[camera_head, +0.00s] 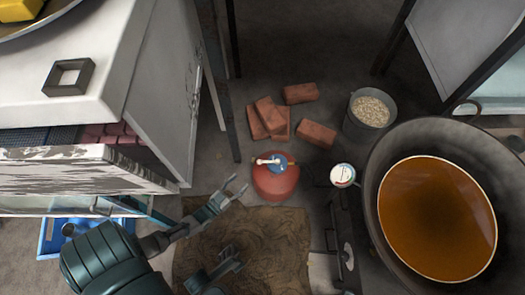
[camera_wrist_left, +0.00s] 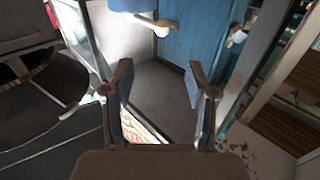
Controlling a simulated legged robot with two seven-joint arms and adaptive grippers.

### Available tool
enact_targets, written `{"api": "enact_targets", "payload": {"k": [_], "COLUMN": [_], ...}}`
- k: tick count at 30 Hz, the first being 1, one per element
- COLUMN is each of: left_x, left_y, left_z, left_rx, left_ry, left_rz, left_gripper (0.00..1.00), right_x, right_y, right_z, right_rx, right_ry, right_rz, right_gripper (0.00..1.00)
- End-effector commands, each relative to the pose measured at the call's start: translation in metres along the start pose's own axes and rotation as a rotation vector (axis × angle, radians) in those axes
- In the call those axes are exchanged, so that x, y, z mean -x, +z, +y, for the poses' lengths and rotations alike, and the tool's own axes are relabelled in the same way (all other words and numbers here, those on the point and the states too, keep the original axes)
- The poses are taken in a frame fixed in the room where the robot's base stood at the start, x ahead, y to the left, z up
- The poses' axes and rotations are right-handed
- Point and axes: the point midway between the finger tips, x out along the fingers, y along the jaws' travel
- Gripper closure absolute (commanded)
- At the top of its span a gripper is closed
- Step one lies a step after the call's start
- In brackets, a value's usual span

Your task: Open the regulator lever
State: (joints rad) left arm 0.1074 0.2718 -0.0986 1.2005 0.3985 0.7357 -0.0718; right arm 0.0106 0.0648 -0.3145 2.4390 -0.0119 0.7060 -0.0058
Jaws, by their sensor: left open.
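A red gas cylinder (camera_head: 276,184) stands on the floor in the middle of the head view. On its top is a blue regulator (camera_head: 278,166) with a pale lever (camera_head: 267,161) that points left. My left gripper (camera_head: 239,225) comes in from the lower left, its fingers apart and empty. Its upper fingertip is just left of and below the cylinder, with a gap between them in the picture. In the left wrist view the two fingers (camera_wrist_left: 158,76) are spread with nothing between them. I cannot clearly make out the cylinder or lever there. My right gripper does not show.
A large pot of brown liquid (camera_head: 437,218) stands at the right, with a round white dial (camera_head: 342,175) beside it. Bricks (camera_head: 268,117) and a bucket (camera_head: 371,110) lie beyond the cylinder. A white cabinet (camera_head: 160,85) stands left. A brown mat (camera_head: 262,232) lies on the floor.

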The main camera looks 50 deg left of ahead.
Motion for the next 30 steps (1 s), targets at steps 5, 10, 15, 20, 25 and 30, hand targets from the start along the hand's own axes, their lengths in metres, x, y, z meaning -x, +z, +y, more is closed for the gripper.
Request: {"api": "enact_targets", "payload": {"k": [5,10,15,20,25,30], "left_x": [-0.042,-0.079,-0.106,-0.118,-0.120,-0.120], "left_y": [0.005,0.006,0.005,0.003,0.001,0.001], "left_z": [0.000,0.001,0.001,0.001,0.001,0.001], "left_rx": [-0.002,-0.003,-0.001,0.000,0.000,-0.001], "left_ry": [0.002,0.002,0.002,0.001,0.001,0.001], "left_rz": [-0.004,-0.005,-0.006,-0.004,-0.003,-0.003], "left_gripper": [0.43,0.43,0.43,0.43,0.43,0.55], "right_x": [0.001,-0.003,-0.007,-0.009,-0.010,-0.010], "right_y": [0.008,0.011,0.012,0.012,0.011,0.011], "right_z": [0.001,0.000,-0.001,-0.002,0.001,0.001], "right_rx": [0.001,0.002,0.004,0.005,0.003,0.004], "right_ry": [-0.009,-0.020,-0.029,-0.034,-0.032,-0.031], "right_rz": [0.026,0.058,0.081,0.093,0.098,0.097], "right_gripper": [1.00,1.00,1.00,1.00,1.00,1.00]}}
